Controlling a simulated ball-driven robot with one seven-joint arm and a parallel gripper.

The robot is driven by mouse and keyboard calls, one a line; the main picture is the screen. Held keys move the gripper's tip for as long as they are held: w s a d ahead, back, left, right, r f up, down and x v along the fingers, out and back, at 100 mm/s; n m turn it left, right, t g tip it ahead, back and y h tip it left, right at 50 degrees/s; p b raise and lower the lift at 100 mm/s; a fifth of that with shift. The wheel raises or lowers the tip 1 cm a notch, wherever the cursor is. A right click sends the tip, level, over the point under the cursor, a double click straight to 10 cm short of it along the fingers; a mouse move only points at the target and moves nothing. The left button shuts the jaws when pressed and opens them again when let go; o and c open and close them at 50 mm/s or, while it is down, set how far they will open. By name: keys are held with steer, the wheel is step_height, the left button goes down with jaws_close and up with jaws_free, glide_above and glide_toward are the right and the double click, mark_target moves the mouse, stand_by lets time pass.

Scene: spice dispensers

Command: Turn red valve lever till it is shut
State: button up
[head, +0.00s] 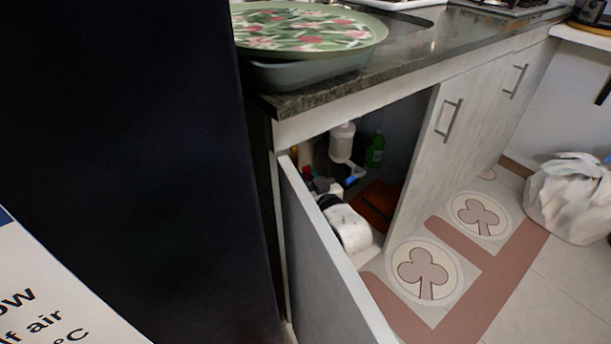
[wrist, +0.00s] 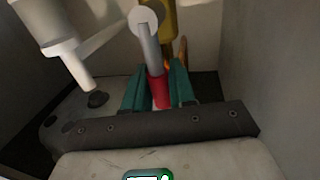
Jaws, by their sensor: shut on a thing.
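The red valve lever (wrist: 158,92) shows in the wrist view as a red sleeve on a grey metal rod. The rod runs up to a pale round end (wrist: 144,19). My gripper (wrist: 158,90) has its teal fingers on both sides of the red sleeve and is shut on it. The lever's tip is hidden low between the fingers. In the head view my white arm (head: 349,228) reaches into the open cabinet under the counter. The lever cannot be made out clearly there. I cannot tell the valve's exact angle.
A white drain pipe (head: 342,142) and a green bottle (head: 376,150) stand inside the cabinet. The open cabinet door (head: 322,255) is close to my arm. A yellow object (wrist: 171,20) is behind the lever. Cabinet walls are close on both sides.

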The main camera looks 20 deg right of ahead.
jaws_close()
